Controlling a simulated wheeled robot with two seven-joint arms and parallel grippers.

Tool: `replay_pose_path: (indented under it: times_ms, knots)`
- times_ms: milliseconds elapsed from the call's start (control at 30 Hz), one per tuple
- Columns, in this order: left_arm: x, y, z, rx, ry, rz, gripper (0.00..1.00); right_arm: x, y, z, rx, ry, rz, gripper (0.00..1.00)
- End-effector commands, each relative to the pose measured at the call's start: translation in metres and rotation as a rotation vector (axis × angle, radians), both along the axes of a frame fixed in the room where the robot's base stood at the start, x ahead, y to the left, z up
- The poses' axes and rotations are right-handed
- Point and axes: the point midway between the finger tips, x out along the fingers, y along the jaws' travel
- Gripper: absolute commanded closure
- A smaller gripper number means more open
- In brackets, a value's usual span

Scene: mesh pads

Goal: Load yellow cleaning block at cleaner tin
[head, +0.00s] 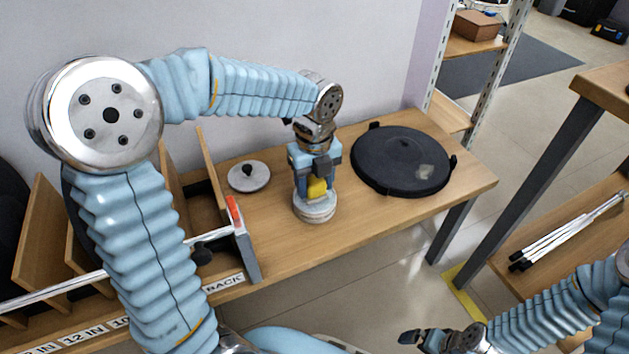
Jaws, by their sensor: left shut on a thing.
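The yellow cleaning block (317,187) is between the fingers of my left gripper (316,190), which points straight down and is shut on it. The cleaner tin (316,212), a low round pale container, stands on the wooden table directly below. The block is at or just above the tin's opening; whether it touches the inside cannot be told, as the fingers hide the opening. A round grey lid (249,178) with a black knob lies on the table left of the tin. My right gripper (412,338) is low at the bottom, away from the table; its finger gap is unclear.
A large black round disc (400,165) with side clips and a pale patch lies right of the tin. A wooden divider rack (205,165) with a red-tipped metal stop (234,212) stands left. Bare table (290,250) lies in front of the tin.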

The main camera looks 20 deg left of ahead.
Motion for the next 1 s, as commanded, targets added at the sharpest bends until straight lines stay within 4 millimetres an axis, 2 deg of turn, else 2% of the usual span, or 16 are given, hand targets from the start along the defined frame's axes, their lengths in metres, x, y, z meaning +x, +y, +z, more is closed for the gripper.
replay_pose_path:
  times_ms: [1000]
  knots:
    - [0.0001,0.0001,-0.0078,0.000,0.000,0.000,0.71,0.0000,0.0000,-0.0047,0.000,0.000,0.000,0.00]
